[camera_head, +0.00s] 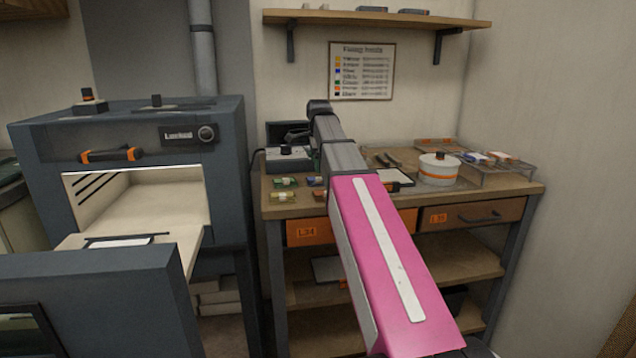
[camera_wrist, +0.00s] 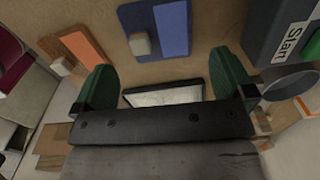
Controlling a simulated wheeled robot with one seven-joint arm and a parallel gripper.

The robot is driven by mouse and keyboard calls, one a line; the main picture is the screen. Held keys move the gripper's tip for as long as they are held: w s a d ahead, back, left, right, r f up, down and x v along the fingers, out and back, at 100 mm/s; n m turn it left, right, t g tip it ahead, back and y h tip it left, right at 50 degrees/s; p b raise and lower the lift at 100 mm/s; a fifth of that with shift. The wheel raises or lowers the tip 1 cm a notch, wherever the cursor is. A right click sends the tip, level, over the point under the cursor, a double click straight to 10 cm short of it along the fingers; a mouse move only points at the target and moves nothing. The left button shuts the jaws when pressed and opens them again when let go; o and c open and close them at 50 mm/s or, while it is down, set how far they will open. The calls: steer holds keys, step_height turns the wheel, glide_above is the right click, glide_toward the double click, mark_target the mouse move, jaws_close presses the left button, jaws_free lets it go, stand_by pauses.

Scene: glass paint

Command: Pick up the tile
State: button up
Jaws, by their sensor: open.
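In the wrist view, my gripper (camera_wrist: 165,82) is open, with its two green fingertips spread apart and nothing held between them. A pale flat panel with a dark edge (camera_wrist: 165,97) shows between the fingers, partly hidden by the gripper body; I cannot tell whether it is the tile. A blue flat piece with a small pale block (camera_wrist: 172,30) lies beyond the fingers, and an orange one (camera_wrist: 84,48) lies to its left. In the head view, a white dark-edged plate (camera_head: 398,178) lies on the workbench (camera_head: 480,190), and another pale plate (camera_head: 120,242) lies on the kiln's ledge. My arm hides part of the bench.
The kiln (camera_head: 130,140) stands open at left. Small coloured pieces (camera_head: 286,182) lie on the bench's left side. A white pot (camera_head: 438,170) and a wire rack (camera_head: 500,165) stand at right. A dark box marked "Start" (camera_wrist: 284,28) is close right of the fingers.

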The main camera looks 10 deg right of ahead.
steer(key=shift+a+f, duration=0.15)
steer(key=shift+f, duration=2.45)
steer(key=c, duration=0.7)
steer(key=shift+c, duration=0.2)
steer(key=shift+r, duration=0.1)
step_height(320, 180, up, 4)
steer(key=shift+r, duration=0.25)
steer(key=s+a+r, duration=0.8)
steer(key=r, duration=0.1)
steer(key=shift+a+r, duration=0.2)
steer(key=shift+a, duration=0.05)
